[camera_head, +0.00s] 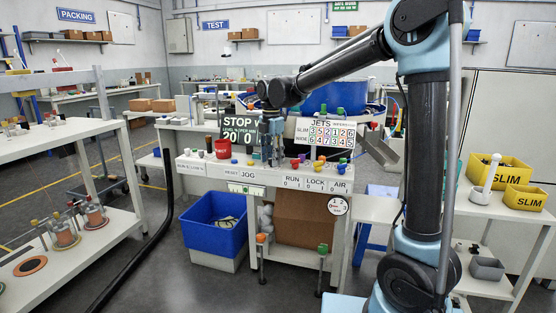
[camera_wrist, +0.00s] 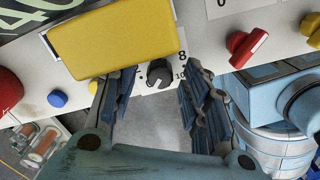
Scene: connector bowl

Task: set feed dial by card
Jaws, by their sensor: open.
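A dark round dial (camera_wrist: 160,74) with a pointer shows in the wrist view on a pale panel, beside a printed scale where 8 and 10 can be read. The rest of its scale is hidden by a yellow block. My gripper (camera_wrist: 158,84) is open, its two ribbed fingers on either side of the dial in the picture. I cannot tell whether they touch it. In the head view my gripper (camera_head: 268,150) points down over the console, hiding the dial. The JETS card (camera_head: 333,134) stands behind, with SLIM and WIDE rows of coloured numbers, too small to read surely.
The yellow block (camera_wrist: 112,40) lies close above the left finger in the wrist view. A red knob (camera_wrist: 247,47) and a blue button (camera_wrist: 57,99) flank the dial.

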